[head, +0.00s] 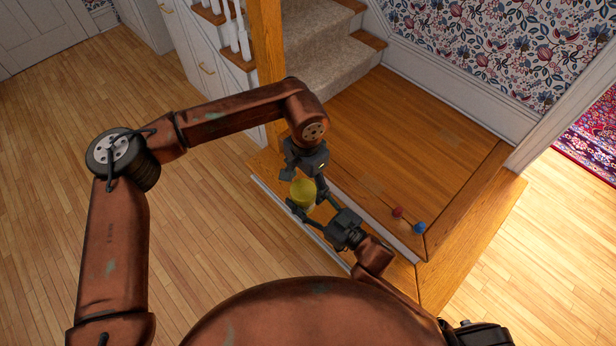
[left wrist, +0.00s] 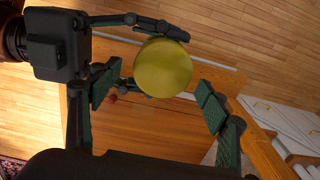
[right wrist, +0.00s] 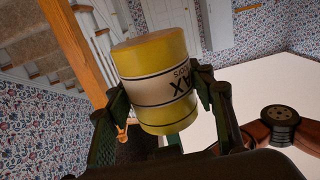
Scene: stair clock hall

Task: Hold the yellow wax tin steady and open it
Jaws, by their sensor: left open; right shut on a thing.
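The yellow wax tin (head: 303,193) is a short cylinder with a white, dark-lettered label. It is held in the air above the low wooden landing. My right gripper (head: 318,212) is shut on its sides; the right wrist view shows the tin (right wrist: 156,75) between its two fingers. My left gripper (head: 304,172) is open above the tin. In the left wrist view its green-padded fingers (left wrist: 160,100) are spread wide, with the tin's round yellow top (left wrist: 163,68) beyond and between them. I see no contact between the left fingers and the tin.
A small red thing (head: 397,212) and a small blue one (head: 419,228) lie near the edge of the wooden landing (head: 410,130). A wooden post (head: 266,60) and carpeted stairs (head: 325,60) stand behind. The floor at left is clear.

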